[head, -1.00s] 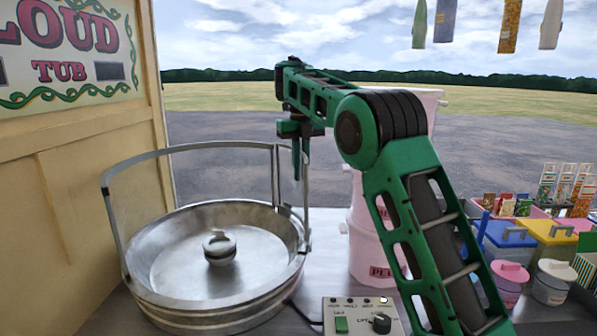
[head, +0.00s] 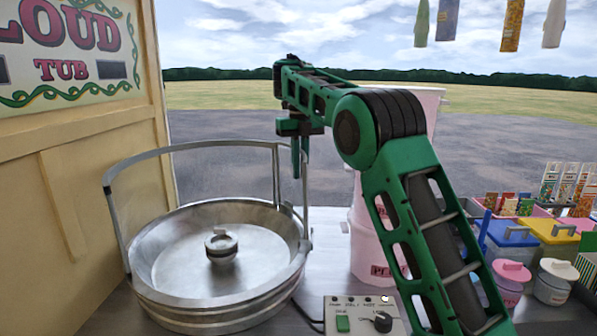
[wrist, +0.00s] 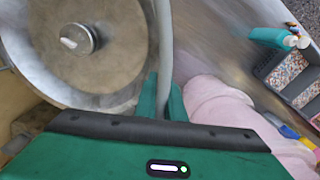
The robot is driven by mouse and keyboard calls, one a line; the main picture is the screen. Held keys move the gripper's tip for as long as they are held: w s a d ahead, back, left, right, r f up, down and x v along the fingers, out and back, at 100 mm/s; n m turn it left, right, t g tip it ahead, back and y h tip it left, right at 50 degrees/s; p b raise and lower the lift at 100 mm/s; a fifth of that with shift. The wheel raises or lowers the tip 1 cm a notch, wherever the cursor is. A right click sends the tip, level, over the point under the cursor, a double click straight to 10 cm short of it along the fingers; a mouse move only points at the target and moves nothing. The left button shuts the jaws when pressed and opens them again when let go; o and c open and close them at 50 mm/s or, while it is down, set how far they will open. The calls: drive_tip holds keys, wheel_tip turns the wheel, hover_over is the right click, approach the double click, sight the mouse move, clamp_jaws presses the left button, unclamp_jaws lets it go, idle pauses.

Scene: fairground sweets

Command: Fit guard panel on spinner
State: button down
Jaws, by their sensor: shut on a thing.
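The spinner is a wide round metal tub (head: 150,289) on the counter, with a small capped head (head: 221,245) at its centre. The guard panel is a clear curved sheet in a grey metal frame (head: 190,147). It stands upright around the back of the tub, its left post coming down at the tub's left side. My gripper (head: 300,170) is shut on the frame's right side, above the tub's right rim. In the wrist view the frame bar (wrist: 165,45) runs between my fingers (wrist: 161,98). I cannot tell whether the lower edge is seated.
A control box (head: 362,314) stands in front, right of the tub. Pink buckets (head: 368,240) stand close right of my gripper. Lidded tubs (head: 510,240) and packets crowd the right. A wooden sign wall (head: 90,170) rises at the left.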

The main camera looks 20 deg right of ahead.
drive_tip(key=shift+f, duration=0.45)
idle(1.0)
drive_tip(key=c, duration=1.8)
unclamp_jaws()
drive_tip(key=shift+o, duration=0.8)
drive_tip(key=o, duration=0.4)
drive_tip(key=shift+o, duration=0.2)
drive_tip(key=shift+r, duration=0.1)
drive_tip(key=shift+r, duration=2.9)
